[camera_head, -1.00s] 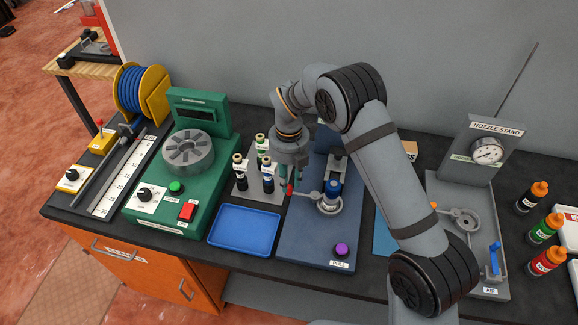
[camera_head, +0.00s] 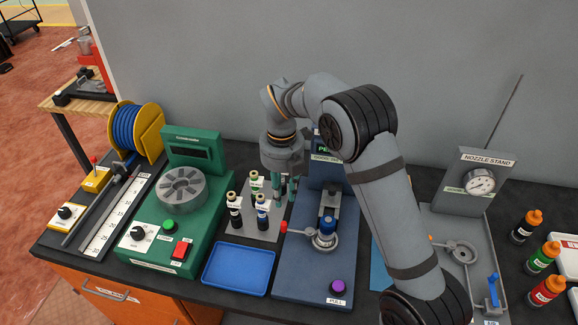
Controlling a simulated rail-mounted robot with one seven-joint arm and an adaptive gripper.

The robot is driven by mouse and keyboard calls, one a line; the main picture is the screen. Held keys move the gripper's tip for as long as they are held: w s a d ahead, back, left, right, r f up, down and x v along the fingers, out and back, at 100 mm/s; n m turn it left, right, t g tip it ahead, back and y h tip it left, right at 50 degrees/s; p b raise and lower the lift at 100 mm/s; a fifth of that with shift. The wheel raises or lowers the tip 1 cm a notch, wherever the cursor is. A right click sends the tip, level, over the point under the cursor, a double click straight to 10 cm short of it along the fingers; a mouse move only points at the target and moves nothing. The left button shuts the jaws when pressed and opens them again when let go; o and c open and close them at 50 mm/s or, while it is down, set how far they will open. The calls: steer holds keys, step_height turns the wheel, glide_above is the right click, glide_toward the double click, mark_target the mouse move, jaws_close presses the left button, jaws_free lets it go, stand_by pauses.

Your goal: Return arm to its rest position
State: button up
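My gripper (camera_head: 286,188) hangs from my arm over the middle of the bench, pointing down. It is between the rack of small dark bottles (camera_head: 262,212) and the blue press station (camera_head: 312,278). Its greenish fingertips are small and partly merged with the background, so I cannot tell their opening or whether they hold anything. A blue-topped part (camera_head: 327,227) stands in the ring clamp of the press station, apart from my gripper.
A green machine (camera_head: 172,245) and a blue tray (camera_head: 237,269) are at left. The nozzle stand (camera_head: 487,159) and several bottles, including a red-labelled one (camera_head: 547,290), are at right. The grey wall (camera_head: 230,60) is behind. The blue tray looks empty.

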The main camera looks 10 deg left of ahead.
mark_target(284, 223)
steer(key=shift+f, duration=0.15)
step_height(284, 223, down, 12)
steer(key=shift+r, duration=0.15)
steer(key=shift+w+d, duration=0.2)
steer(key=shift+a, duration=0.1)
steer(key=shift+s+a, duration=0.1)
